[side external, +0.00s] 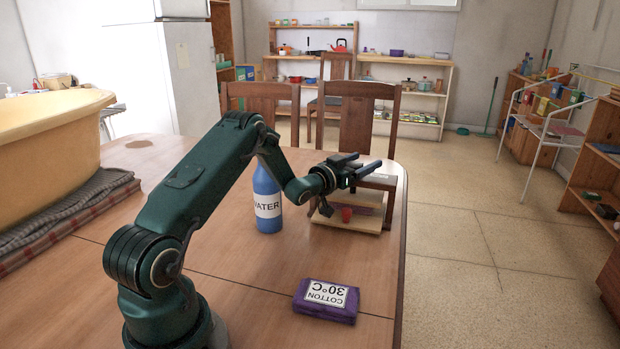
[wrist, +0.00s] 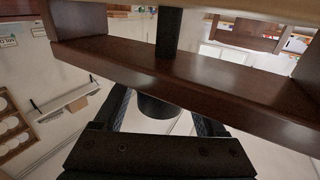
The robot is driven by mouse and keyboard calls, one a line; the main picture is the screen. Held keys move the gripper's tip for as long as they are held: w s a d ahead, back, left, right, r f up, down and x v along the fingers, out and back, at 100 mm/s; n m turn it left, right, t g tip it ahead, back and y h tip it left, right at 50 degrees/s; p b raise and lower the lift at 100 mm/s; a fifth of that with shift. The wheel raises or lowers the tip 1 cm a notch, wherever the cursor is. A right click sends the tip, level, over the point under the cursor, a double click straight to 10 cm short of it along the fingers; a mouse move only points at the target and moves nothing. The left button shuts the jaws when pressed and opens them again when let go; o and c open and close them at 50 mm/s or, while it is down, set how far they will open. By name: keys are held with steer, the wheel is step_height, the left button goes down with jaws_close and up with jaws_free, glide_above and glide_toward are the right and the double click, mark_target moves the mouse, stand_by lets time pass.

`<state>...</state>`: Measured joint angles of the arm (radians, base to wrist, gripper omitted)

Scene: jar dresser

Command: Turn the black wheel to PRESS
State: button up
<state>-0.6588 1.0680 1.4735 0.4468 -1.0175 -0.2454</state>
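A small wooden press-like stand (side external: 330,217) with a light base board and dark brown frame parts sits at the table's right edge in the side view. My gripper (side external: 367,162) is above it and hides much of its upper part. In the wrist view, a dark brown crossbar (wrist: 190,78) spans the picture with a black post rising from it. A black cylinder, likely the wheel (wrist: 160,107), shows below the crossbar between my two spread fingers, with gaps on both sides. No PRESS marking is readable. A small red object (side external: 347,214) is at the base board.
A blue WATER bottle (side external: 267,195) stands left of the stand, close to my arm. A yellow tub (side external: 45,130) on folded cloth is at the left. Wooden chairs (side external: 262,96) stand behind the table.

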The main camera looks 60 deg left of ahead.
stand_by(0.3)
steer(key=shift+v, duration=2.55)
